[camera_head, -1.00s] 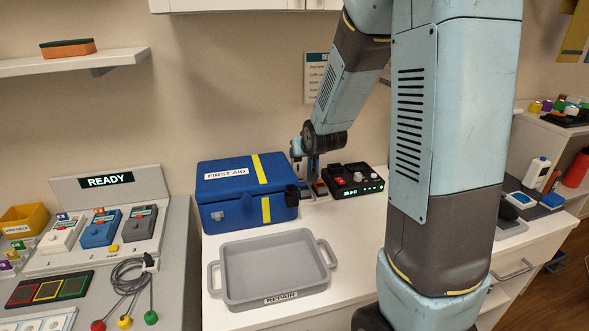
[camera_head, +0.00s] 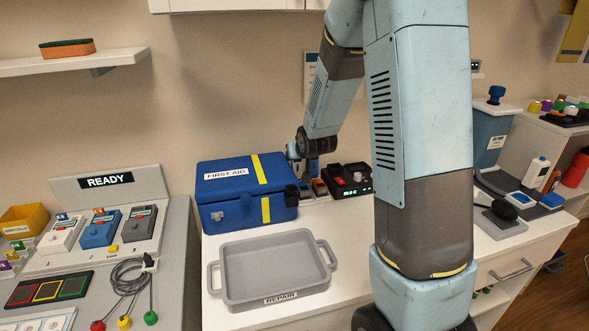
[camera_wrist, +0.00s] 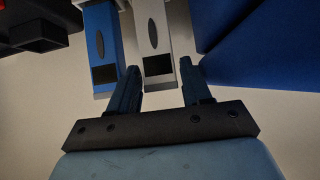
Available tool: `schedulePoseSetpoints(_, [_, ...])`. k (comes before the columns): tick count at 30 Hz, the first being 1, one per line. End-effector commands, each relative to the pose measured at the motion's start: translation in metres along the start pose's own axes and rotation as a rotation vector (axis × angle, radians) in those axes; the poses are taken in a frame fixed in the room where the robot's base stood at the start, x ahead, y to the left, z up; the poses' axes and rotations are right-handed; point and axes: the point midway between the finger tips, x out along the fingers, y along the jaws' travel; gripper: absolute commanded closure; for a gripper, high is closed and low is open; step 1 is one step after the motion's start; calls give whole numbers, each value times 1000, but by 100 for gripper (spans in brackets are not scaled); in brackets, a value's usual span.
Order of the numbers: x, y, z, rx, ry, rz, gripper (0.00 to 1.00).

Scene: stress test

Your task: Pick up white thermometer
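A white thermometer (camera_wrist: 153,32) with a dark square window lies between my fingertips in the wrist view. Its top end is cut off by the frame edge. My gripper (camera_wrist: 160,68) is open, one finger on each side of the thermometer's lower end, and a gap shows on the right. A blue device (camera_wrist: 100,42) of similar shape lies just left of it, close to the left finger. In the head view, my wrist is behind the first aid box's right end; I cannot make out the white thermometer or my fingertips there.
The blue first aid box (camera_head: 222,187) stands close by; its side (camera_wrist: 240,30) fills the wrist view's upper right. A black device with knobs (camera_head: 349,180) is to the right. A grey repair tray (camera_head: 243,302) stands in front. A blue bin (camera_head: 488,135) stands far right.

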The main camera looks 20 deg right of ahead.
Motion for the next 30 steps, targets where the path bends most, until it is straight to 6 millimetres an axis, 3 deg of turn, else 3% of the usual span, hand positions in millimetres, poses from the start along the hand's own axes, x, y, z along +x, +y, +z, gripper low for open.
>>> schedulePoseSetpoints(15, [0,0,0,0,0,0,100])
schedulePoseSetpoints(30, [-8,0,-11,0,3,-1,100])
